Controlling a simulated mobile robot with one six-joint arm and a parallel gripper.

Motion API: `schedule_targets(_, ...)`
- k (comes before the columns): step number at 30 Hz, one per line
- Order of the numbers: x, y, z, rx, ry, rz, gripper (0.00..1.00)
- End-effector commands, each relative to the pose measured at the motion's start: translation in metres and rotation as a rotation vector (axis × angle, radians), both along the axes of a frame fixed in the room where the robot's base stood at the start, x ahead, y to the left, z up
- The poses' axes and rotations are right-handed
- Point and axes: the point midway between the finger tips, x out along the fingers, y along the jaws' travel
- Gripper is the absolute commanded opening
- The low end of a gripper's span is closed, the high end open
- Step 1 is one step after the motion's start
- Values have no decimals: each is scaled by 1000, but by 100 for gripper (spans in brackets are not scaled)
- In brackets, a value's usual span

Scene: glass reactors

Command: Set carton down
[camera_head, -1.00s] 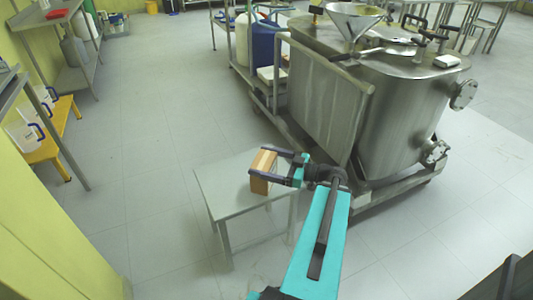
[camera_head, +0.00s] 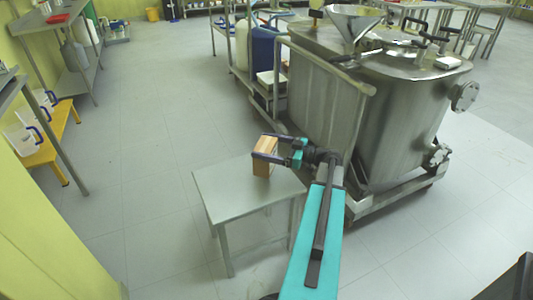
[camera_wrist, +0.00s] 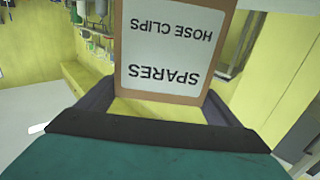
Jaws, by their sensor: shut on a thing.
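A small brown carton (camera_head: 264,159) is held between the two fingers of my gripper (camera_head: 265,147), at the far right part of a low grey table (camera_head: 225,203). In the wrist view the carton (camera_wrist: 165,45) fills the space between the fingers, and its white label reads "SPARES HOSE CLIPS" upside down. My gripper is shut on it. The carton looks upright in the head view. I cannot tell whether its bottom touches the table top or hangs just above it.
A large steel vessel (camera_head: 410,110) on a wheeled frame stands close behind and right of the table. A yellow bench (camera_head: 45,135) with clear jugs is at the left wall. The table's left and front parts are bare, and open floor lies to the left.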

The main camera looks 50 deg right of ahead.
Motion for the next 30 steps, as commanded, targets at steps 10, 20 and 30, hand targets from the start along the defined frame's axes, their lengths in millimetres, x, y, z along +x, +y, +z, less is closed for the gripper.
schedule_targets(10,2,-3,0,0,-1,-1,42)
schedule_targets(20,8,-10,-13,1,0,-1,42)
schedule_targets(30,7,-10,-36,0,-1,-1,42)
